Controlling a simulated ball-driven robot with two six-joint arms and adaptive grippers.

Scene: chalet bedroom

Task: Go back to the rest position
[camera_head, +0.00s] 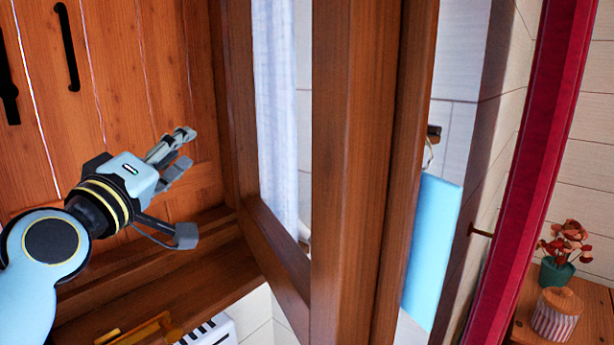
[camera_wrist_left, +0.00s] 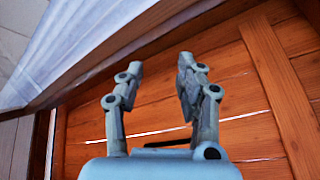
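My left gripper (camera_head: 184,200) is open and empty, its fingers apart, in front of an orange-brown wooden shutter (camera_head: 150,60) with black handles. It is left of the wooden window frame (camera_head: 352,150), with a visible gap between them. In the left wrist view the two fingers of the left gripper (camera_wrist_left: 160,75) stand apart with nothing between them, and wooden planks (camera_wrist_left: 240,90) lie behind. My right gripper shows in neither view.
A wooden ledge (camera_head: 170,280) runs below the shutter. A pale curtain (camera_head: 275,100) hangs behind the glass. A light blue panel (camera_head: 435,250) is right of the frame. A red-flowered plant (camera_head: 562,250) and a striped jar (camera_head: 556,318) stand at the lower right.

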